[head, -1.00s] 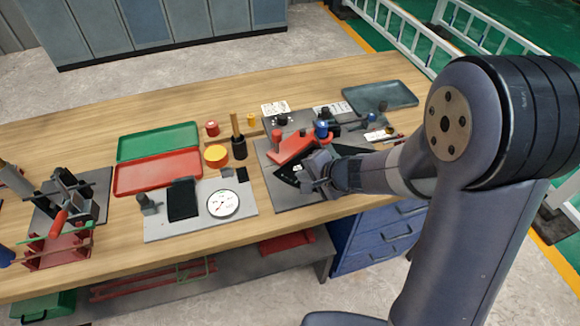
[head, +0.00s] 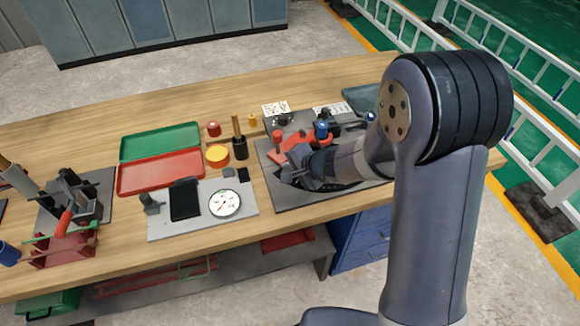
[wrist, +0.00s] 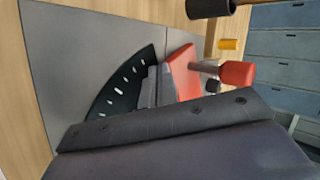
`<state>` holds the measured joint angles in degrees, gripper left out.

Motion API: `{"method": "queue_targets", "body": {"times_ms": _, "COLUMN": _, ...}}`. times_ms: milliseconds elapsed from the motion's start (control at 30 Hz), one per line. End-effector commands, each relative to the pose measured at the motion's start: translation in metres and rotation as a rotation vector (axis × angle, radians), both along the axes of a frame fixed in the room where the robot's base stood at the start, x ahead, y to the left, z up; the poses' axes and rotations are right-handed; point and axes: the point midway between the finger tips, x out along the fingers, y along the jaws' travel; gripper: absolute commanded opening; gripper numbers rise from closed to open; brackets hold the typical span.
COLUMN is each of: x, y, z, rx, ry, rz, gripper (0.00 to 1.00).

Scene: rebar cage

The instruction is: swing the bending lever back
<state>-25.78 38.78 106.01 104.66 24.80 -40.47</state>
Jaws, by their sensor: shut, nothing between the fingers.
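The bending lever is a red arm (head: 290,146) with an upright red knob (head: 277,137), on a grey bender plate (head: 288,201) at the bench's right. A blue-topped post (head: 321,129) stands near its right end. In the wrist view, the red arm (wrist: 182,70) and red knob (wrist: 238,74) are right of centre. A black fan-shaped scale with white marks (wrist: 122,88) lies beside the lever. My gripper (head: 287,174) is shut and empty, low over the plate on the lever's near side. Its fingertips (wrist: 154,86) show close beside the red arm; contact cannot be told.
Left of the bender are a grey board with a round dial (head: 224,203), a green tray (head: 160,141) and a red tray (head: 160,172). A black cylinder holding a wooden handle (head: 239,147) and a yellow-topped roll (head: 217,154) stand nearby. The bench's front strip is clear.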

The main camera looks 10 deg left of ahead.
Motion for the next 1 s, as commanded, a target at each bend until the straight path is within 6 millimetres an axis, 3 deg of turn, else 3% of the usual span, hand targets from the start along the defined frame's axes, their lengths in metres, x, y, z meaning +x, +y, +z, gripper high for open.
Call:
{"method": "queue_targets", "body": {"times_ms": 300, "x": 0.010, "y": 0.023, "z": -0.004, "rx": 0.003, "ry": -0.004, "rz": -0.122, "gripper": 0.00}}
{"method": "queue_targets", "body": {"times_ms": 700, "x": 0.036, "y": 0.056, "z": 0.000, "rx": 0.001, "ry": -0.001, "rz": -0.121, "gripper": 0.00}}
{"method": "queue_targets", "body": {"times_ms": 1000, "x": 0.047, "y": 0.066, "z": 0.000, "rx": 0.000, "ry": 0.000, "rz": -0.120, "gripper": 0.00}}
